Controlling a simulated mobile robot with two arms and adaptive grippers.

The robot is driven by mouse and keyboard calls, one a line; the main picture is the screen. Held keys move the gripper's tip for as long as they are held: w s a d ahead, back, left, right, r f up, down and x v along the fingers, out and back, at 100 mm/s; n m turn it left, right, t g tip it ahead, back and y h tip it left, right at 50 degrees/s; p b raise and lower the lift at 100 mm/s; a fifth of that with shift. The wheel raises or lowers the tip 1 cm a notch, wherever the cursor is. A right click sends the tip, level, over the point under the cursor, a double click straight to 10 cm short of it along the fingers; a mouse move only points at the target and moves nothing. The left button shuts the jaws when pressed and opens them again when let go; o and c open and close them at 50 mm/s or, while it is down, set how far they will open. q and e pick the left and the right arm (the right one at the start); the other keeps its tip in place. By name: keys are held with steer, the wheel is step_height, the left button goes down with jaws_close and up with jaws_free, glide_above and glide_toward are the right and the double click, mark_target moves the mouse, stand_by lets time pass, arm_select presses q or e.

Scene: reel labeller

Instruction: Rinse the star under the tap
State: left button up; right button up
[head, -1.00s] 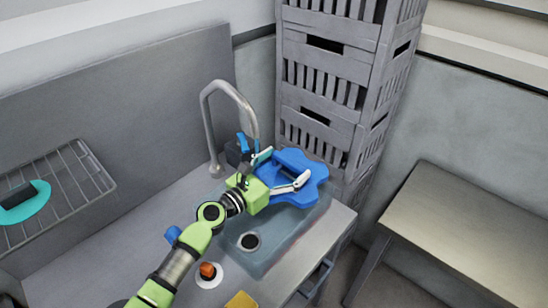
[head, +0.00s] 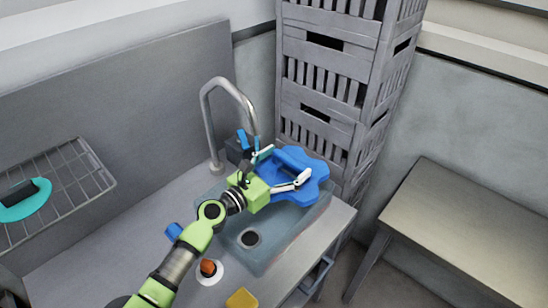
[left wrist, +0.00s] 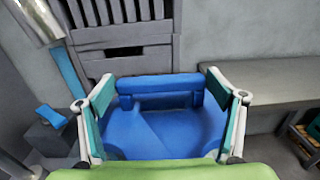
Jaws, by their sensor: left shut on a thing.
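The blue star (head: 312,182) is a broad, rounded piece with a raised bar on top, held over the far right part of the sink (head: 268,252). My left gripper (head: 284,166) is shut on it, with one finger at each side of the bar. In the left wrist view the star (left wrist: 165,135) fills the space between the fingers. The grey gooseneck tap (head: 211,125) stands behind the sink. Its spout end comes down just left of the star, close to my gripper. I cannot make out any running water. My right gripper is not in view.
A tall stack of grey crates (head: 325,75) stands right behind the star. A wire rack (head: 85,170) with a teal-and-dark item is at left. A yellow sponge-like block (head: 241,299) lies at the front counter edge. A bare table (head: 470,235) stands at right.

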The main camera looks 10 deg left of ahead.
mark_target(292, 161)
arm_select(q)
steer(key=shift+r, duration=0.15)
steer(key=s+d+r+p, duration=0.1)
steer(key=p, duration=0.1)
steer(key=s+d+r+p, duration=0.1)
steer(key=r+p, duration=0.1)
steer(key=shift+s, duration=0.3)
steer(key=shift+s+d+r+p, duration=0.45)
steer(key=shift+s+r+p, duration=0.05)
steer(key=shift+s+p, duration=0.25)
steer(key=shift+f, duration=0.15)
